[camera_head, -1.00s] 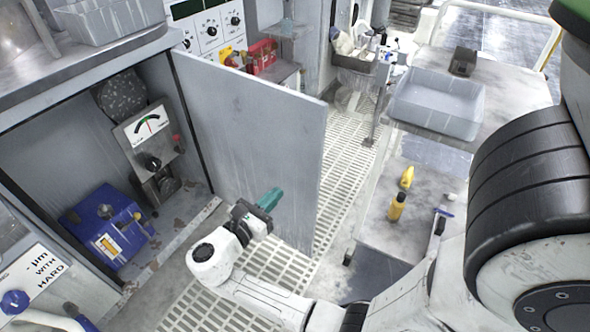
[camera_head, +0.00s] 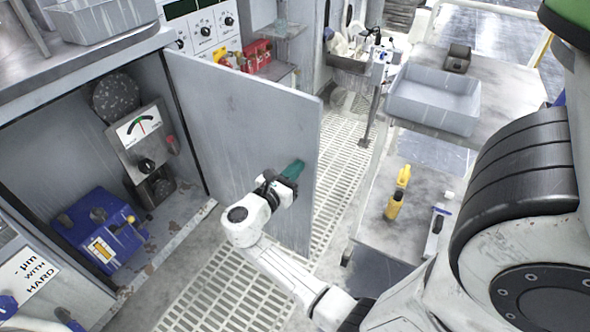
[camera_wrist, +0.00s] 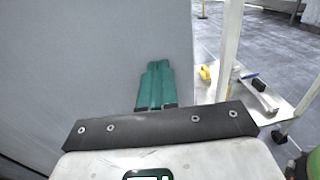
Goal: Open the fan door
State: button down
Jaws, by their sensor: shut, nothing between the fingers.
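The fan door (camera_head: 240,135) is a flat grey panel standing wide open, swung out from the left cabinet (camera_head: 165,65). It also fills the left of the wrist view (camera_wrist: 90,60). My gripper (camera_head: 293,170) has green fingers and is at the door's inner face, near its free edge. In the wrist view my gripper (camera_wrist: 155,85) has its fingers together, with nothing between them, in front of the door surface near its right edge. I cannot tell whether the fingertips touch the panel.
Inside the cabinet are a blue box (camera_head: 100,230) and a gauge panel (camera_head: 140,126). A cart at right holds a grey bin (camera_head: 435,100) and, lower down, yellow bottles (camera_head: 394,205). The slatted floor (camera_head: 345,160) between door and cart is mostly clear.

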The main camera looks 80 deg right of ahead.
jog(key=w+b+x, duration=0.2)
jog(key=x, duration=1.7)
jog(key=shift+s+d, duration=0.2)
jog(key=shift+d, duration=0.5)
jog(key=shift+f, duration=0.1)
jog(key=s+a+p, duration=0.1)
jog(key=a+p, duration=0.2)
jog(key=a, duration=1.1)
jog(key=shift+s, duration=0.3)
